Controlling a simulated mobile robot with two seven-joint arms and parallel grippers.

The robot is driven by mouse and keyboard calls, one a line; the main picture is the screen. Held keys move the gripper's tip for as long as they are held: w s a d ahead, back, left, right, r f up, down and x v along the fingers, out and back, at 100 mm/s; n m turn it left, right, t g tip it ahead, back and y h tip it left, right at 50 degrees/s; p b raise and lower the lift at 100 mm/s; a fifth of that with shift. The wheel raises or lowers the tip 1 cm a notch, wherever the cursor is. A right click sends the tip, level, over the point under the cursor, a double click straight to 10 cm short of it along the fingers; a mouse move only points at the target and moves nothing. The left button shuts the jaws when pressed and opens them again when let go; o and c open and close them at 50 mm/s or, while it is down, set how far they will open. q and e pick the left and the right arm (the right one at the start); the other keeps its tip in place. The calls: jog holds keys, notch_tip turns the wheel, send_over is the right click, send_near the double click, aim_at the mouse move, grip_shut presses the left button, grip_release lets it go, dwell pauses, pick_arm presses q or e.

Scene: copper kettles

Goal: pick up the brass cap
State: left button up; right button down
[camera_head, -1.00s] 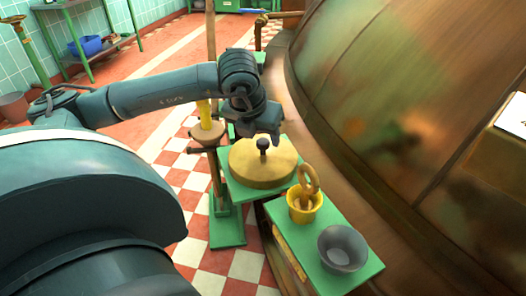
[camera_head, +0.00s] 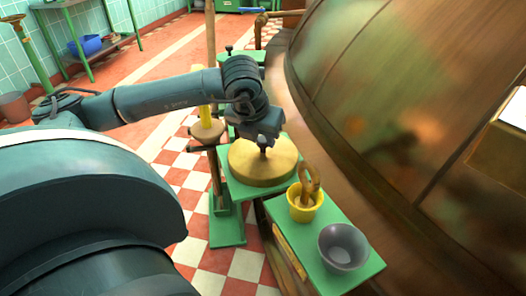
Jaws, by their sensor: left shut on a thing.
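The brass cap (camera_head: 262,165) is a wide round disc with a dark knob at its centre. It sits on a green stand (camera_head: 236,190) in the middle of the camera_head view. My left gripper (camera_head: 263,146) is directly above the cap, with its fingers down at the knob. It is shut on the knob, which it mostly hides. I cannot tell whether the cap is clear of the stand. My right gripper is not in view.
Just in front of the cap, a green bench (camera_head: 325,258) holds a yellow pot (camera_head: 305,208) with a wooden ring-handled tool and a grey bowl (camera_head: 343,246). The large copper kettle (camera_head: 370,90) bounds the right side. A wooden post (camera_head: 210,50) stands behind the gripper.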

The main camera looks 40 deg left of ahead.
pick_arm(q)
grip_shut()
